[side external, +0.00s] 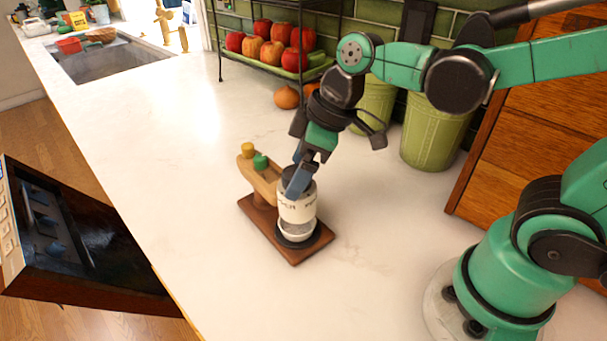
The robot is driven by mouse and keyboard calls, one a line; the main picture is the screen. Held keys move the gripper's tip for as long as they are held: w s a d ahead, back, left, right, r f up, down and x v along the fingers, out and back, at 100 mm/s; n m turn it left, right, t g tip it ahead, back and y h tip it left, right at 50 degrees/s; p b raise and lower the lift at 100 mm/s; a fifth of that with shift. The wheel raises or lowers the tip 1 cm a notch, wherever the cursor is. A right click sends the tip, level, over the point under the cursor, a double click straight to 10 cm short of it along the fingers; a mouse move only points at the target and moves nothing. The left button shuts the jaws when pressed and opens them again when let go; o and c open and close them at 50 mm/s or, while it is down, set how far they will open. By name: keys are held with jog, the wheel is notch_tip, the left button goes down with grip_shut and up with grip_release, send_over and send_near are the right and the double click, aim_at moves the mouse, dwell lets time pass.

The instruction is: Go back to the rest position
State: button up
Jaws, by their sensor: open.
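My gripper (299,180) points downward at a white, cup-like container (297,212) with dark lettering. The jaws are open. One blue finger shows in front of the container's upper part; the other is mostly hidden, and I cannot tell if either touches it. The container stands upright on a black round base on a dark brown wooden board (262,228). A light wooden arm (262,178) with a yellow knob (248,149) and a green knob (261,161) rises from the board's left side.
A black rack (280,60) holds red and orange apples at the back. Green ribbed canisters (431,135) and a wooden cabinet (530,130) stand at the right. A sink (110,60) is at the far left. An open dishwasher door (80,240) lies below the counter.

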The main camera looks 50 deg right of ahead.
jog(key=shift+v, duration=2.7)
